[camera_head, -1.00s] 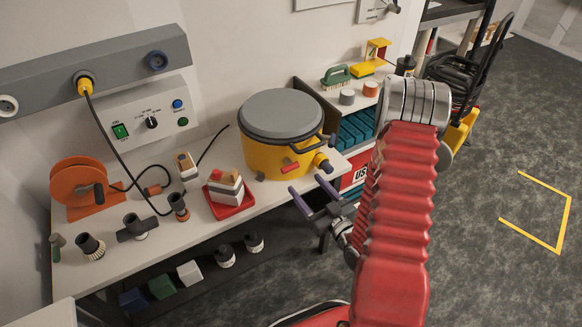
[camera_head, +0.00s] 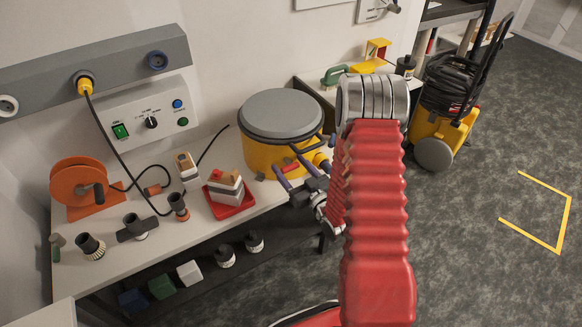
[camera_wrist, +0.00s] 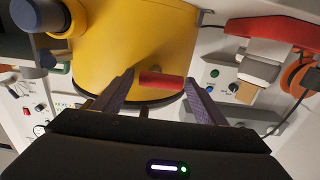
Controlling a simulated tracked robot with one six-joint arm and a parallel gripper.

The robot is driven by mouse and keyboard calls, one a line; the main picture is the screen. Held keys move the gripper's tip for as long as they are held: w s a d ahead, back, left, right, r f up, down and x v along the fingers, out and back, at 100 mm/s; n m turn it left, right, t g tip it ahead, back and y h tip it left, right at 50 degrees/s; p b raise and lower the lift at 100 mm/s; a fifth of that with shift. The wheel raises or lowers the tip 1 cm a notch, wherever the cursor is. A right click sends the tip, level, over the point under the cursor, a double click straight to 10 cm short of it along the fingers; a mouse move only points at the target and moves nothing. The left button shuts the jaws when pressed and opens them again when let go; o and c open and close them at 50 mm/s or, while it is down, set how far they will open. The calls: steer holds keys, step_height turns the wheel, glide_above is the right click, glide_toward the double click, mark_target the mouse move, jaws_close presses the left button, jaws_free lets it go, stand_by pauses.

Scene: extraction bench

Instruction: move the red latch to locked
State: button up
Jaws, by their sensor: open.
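The red latch (camera_head: 291,165) is a short red bar on the front of the yellow canister (camera_head: 262,159), which has a grey lid (camera_head: 281,115). In the wrist view the red latch (camera_wrist: 162,79) lies between the two fingertips of my open gripper (camera_wrist: 160,82), against the yellow wall. The gap between latch and fingers is narrow on the left, and I cannot tell whether they touch. In the head view my gripper (camera_head: 296,173) is right at the canister's front, and its fingers partly cover the latch area.
A blue-ended hose port (camera_head: 323,166) juts from the canister's right side. An orange reel (camera_head: 79,187) and several nozzles stand further left on the bench.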

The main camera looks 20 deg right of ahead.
steer(key=shift+c, duration=0.6)
steer(key=c, duration=0.9)
steer(key=shift+m, duration=0.5)
steer(key=m, duration=0.2)
steer(key=shift+d+r+m, duration=0.1)
steer(key=shift+d+m, duration=0.1)
steer(key=shift+m, duration=0.1)
steer(key=m, duration=0.3)
steer(key=shift+d+m, duration=0.2)
steer(key=shift+m, duration=0.1)
steer(key=m, duration=0.6)
steer(key=shift+d, duration=0.4)
steer(key=shift+m, duration=0.3)
